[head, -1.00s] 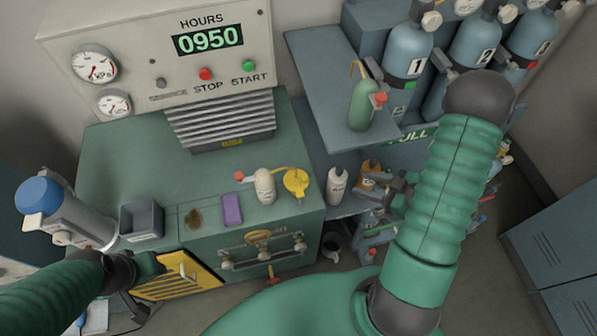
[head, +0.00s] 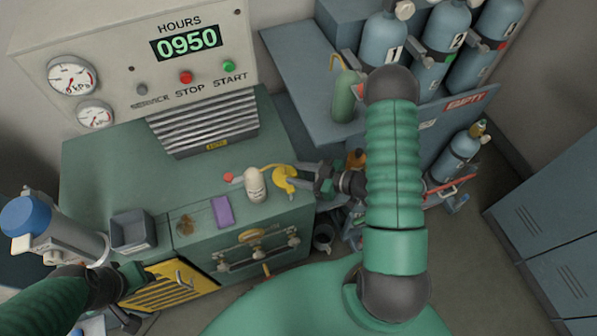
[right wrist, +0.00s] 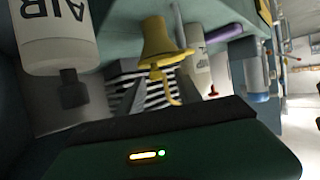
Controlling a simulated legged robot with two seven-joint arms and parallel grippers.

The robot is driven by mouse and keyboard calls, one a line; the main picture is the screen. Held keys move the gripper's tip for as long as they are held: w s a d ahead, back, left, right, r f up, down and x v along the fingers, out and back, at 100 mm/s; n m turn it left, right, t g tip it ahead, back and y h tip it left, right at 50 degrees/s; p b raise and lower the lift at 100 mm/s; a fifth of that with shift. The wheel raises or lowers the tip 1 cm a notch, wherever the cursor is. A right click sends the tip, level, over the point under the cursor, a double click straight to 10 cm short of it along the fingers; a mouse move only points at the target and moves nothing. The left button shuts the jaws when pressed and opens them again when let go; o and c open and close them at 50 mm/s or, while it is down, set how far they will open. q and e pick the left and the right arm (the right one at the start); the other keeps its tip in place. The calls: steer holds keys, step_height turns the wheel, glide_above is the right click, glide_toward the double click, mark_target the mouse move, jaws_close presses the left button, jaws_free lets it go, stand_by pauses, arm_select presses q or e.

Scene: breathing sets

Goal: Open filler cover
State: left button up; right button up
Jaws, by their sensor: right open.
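The filler cover seems to be the round yellow cap (head: 286,180) on the green compressor top (head: 100,170), near its front right corner. In the right wrist view a yellow flared piece (right wrist: 160,45) that looks like the same cover stands above my gripper's body. My right gripper (head: 304,178) is open just right of the cap, its fingers pointing left at it. I cannot tell whether they touch it. My left gripper (head: 135,277) is low at the left, by the yellow grille; its jaws are unclear.
A white bottle (head: 255,186) with a red-tipped lever and a purple block (head: 222,211) sit left of the cap. A bottle marked AIR (right wrist: 55,30) is close in the wrist view. Blue cylinders (head: 384,42) and a green bottle (head: 345,98) stand at the right shelf.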

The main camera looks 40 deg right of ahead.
steer(key=shift+w, duration=0.1)
steer(key=shift+d+f, duration=0.1)
steer(key=shift+d, duration=0.05)
steer(key=shift+w+d+f, duration=0.1)
steer(key=shift+d, duration=0.2)
steer(key=c, duration=0.4)
steer(key=shift+a, duration=0.1)
steer(key=c, duration=0.5)
steer(key=shift+a, duration=0.15)
steer(key=shift+r, duration=0.25)
